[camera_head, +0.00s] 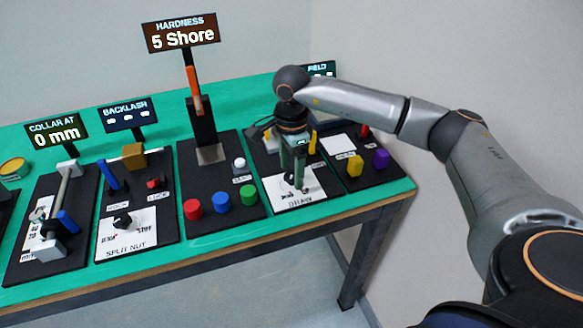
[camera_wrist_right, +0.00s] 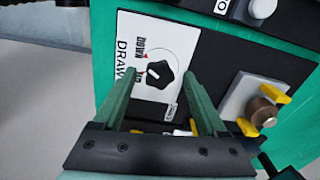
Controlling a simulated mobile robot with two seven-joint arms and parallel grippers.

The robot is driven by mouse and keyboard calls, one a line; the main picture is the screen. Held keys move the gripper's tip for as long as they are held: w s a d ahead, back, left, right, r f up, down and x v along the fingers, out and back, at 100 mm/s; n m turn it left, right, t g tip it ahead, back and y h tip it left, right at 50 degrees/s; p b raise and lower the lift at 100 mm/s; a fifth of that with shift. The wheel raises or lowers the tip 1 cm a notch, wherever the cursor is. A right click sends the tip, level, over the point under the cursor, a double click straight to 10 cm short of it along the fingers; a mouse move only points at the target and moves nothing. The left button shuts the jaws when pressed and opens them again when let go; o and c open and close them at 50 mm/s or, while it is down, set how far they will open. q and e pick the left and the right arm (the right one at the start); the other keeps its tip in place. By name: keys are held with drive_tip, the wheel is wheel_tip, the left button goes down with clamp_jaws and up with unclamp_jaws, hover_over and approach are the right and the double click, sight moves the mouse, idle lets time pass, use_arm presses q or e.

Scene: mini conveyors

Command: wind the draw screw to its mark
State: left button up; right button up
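The draw screw's black lobed knob (camera_wrist_right: 158,75) sits on a white dial plate (camera_wrist_right: 139,52) marked DRAW in the right wrist view. A red mark shows on the plate beside the knob. My right gripper (camera_wrist_right: 160,84) is open, with its two green fingers apart and the knob between and beyond their tips. In the head view my right gripper (camera_head: 295,178) points down over the DRAW panel (camera_head: 312,196) and partly hides the knob. Whether the fingers touch the knob I cannot tell. My left gripper is not in view.
Left of the DRAW panel are red (camera_head: 193,209), blue (camera_head: 222,202) and green (camera_head: 250,195) buttons and a display (camera_head: 181,33) reading 5 Shore. Right of it are yellow (camera_head: 355,166) and purple (camera_head: 381,159) pieces. The FIELD display (camera_head: 320,69) is partly hidden by my arm.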

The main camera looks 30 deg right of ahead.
sight(292, 174)
drive_tip(key=shift+r, duration=0.1)
wheel_tip(292, 174, up, 12)
drive_tip(key=shift+r, duration=0.15)
idle(0.5)
idle(0.4)
